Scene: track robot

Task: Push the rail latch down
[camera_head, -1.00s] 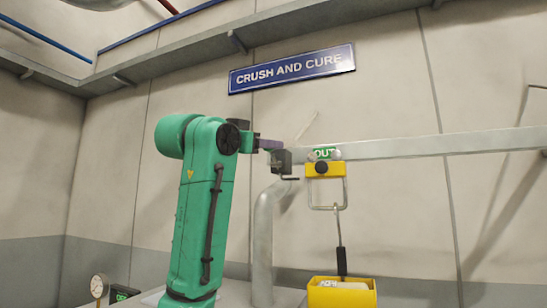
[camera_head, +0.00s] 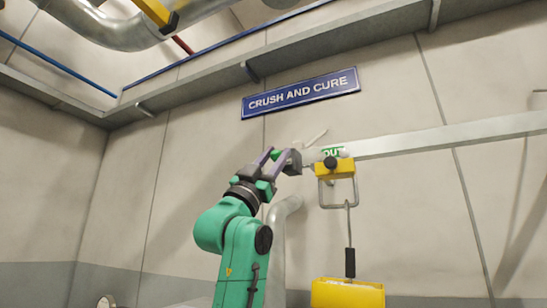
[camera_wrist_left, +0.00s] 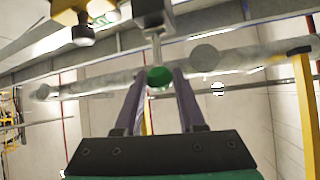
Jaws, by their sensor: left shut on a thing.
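The rail latch is a dark grey block (camera_head: 293,162) at the left end of the rail (camera_head: 440,137), with a green round knob (camera_wrist_left: 160,77) on a short metal rod. The knob also shows in the head view (camera_head: 276,155). My left gripper (camera_head: 275,157) has purple fingers, one on each side of the knob, and is shut on it. In the wrist view the fingertips (camera_wrist_left: 158,75) flank the knob, below the block (camera_wrist_left: 153,12). The right gripper is out of view.
A yellow trolley (camera_head: 334,170) hangs at the rail end just right of the latch, with a yellow bin (camera_head: 347,293) below it on a hook. A grey pipe (camera_head: 282,215) stands behind my left arm. The wall sign (camera_head: 300,92) is above.

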